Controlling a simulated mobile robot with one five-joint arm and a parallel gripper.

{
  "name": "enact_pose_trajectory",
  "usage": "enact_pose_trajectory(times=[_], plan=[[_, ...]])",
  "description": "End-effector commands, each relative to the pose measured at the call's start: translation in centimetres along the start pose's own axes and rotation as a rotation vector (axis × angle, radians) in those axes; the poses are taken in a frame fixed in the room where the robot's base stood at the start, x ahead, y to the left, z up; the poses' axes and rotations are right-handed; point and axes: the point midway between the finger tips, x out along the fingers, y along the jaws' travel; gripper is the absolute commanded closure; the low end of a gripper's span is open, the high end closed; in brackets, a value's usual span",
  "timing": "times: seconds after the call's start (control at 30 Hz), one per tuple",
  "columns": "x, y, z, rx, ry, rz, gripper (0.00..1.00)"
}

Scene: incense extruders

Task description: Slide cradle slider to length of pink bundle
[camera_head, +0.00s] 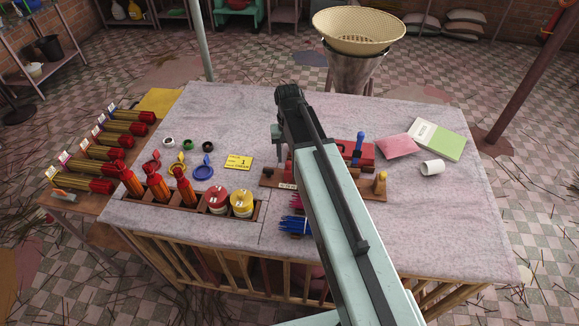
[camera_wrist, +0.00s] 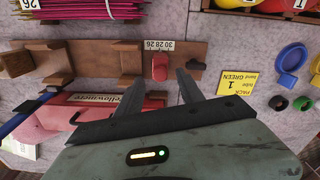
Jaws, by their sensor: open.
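The wooden cradle (camera_wrist: 197,75) lies across the upper wrist view, with a scale marked 30, 28 and 26 along its edge. Its red slider knob (camera_wrist: 160,67) stands beside the scale. My gripper (camera_wrist: 162,77) is open, its fingers on either side of the knob, which is not clamped; contact is unclear. The pink bundle (camera_wrist: 90,10) lies beyond the cradle, with a tag reading 26 at its left. In the head view my arm covers much of the cradle (camera_head: 374,194), and the pink bundle (camera_head: 297,201) shows left of the arm.
A red box (camera_wrist: 85,117) lies close to the cradle on the near side. A yellow card (camera_wrist: 236,83) and coloured rings (camera_wrist: 292,57) lie to its right. In the head view, a blue bundle (camera_head: 294,225), a pink packet (camera_head: 397,146) and a white cup (camera_head: 432,168) also occupy the table.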

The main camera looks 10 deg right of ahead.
Motion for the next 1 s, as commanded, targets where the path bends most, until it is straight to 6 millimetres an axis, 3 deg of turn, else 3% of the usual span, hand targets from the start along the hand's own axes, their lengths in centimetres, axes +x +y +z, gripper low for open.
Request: enact_pose_trajectory(times=[0.03,0.1,0.43,0.6,1.0], plan=[[1.8,0.0,0.0,0.0,0.0,0.0,0.55],[2.5,0.0,0.0,0.0,0.0,0.0,0.55],[2.6,0.1,0.0,0.001,0.0,0.0,0.55],[2.6,0.1,0.0,0.001,0.0,0.0,1.0],[2.6,0.2,0.0,0.002,0.0,0.0,1.0]])
